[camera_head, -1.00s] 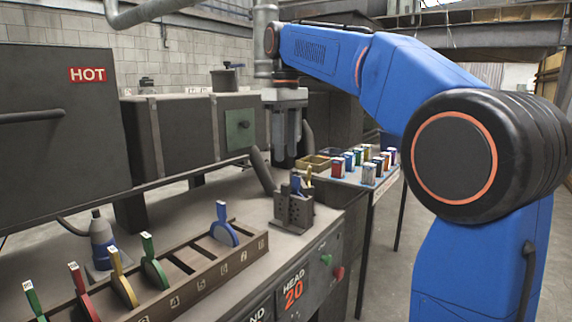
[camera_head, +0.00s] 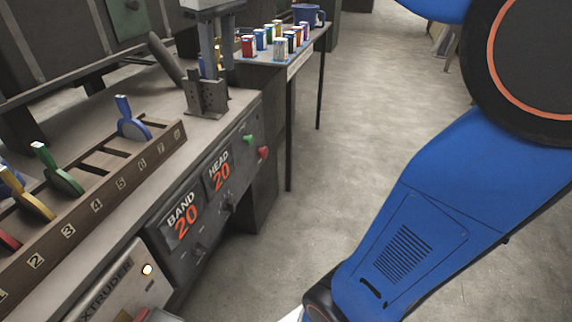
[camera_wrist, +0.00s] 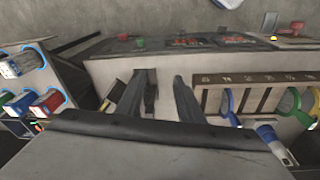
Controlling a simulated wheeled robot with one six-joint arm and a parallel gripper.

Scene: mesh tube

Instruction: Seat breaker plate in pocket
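I cannot tell for certain which thing is the breaker plate or where the pocket is. A brown rack (camera_head: 97,206) with numbered slots stands on the bench, holding colour-handled round plates. A blue one (camera_head: 132,122) and a green one (camera_head: 57,171) show in the head view, with yellow and red ones nearer.
A control panel (camera_head: 199,205) with BAND 20 and HEAD 20 readouts fronts the bench. A dark lever (camera_head: 166,57) leans beside the holder. Open floor (camera_head: 330,170) lies to the right.

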